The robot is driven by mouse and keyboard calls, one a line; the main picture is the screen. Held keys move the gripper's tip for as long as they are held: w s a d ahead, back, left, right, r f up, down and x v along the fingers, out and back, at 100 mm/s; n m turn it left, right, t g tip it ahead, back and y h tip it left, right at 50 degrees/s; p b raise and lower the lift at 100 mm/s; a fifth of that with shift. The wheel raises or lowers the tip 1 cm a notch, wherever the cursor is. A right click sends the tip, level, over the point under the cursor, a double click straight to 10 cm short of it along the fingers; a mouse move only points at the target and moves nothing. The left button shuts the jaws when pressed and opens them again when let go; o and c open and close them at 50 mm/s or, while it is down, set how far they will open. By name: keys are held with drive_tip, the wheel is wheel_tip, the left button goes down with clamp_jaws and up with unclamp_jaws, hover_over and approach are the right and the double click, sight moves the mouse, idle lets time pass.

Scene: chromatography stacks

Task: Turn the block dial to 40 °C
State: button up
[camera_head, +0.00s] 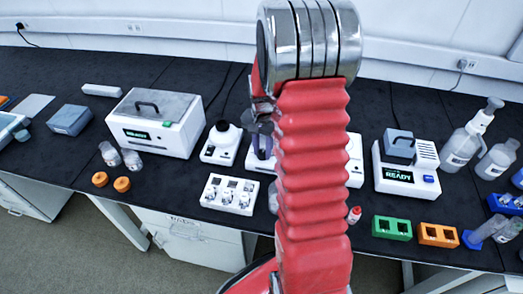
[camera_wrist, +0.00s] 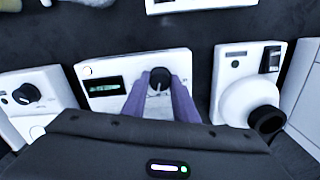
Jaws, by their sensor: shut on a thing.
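The block heater appears in the wrist view as a white box (camera_wrist: 120,69) with a small green-lit display (camera_wrist: 104,87) whose text is too small to read. Its round black dial (camera_wrist: 160,76) is on the same face. My gripper (camera_wrist: 161,88) has two purple fingers, one on each side of the dial, and is shut on it. The dial's pointer and scale cannot be read. In the head view my gripper (camera_head: 262,146) is low over the bench, and my red arm hides most of the device there.
In the wrist view a white device with a black knob (camera_wrist: 27,94) stands on the left and a white device with a round top (camera_wrist: 247,98) on the right, both close. The head view shows a white three-knob unit (camera_head: 229,194) in front and a lidded white box (camera_head: 157,121) at left.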

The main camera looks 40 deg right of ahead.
sight(262, 152)
drive_tip(key=shift+m, duration=0.6)
drive_tip(key=o, duration=1.1)
drive_tip(key=shift+c, duration=0.2)
wheel_tip(262, 152, up, 14)
drive_tip(key=shift+f, duration=0.15)
idle(0.4)
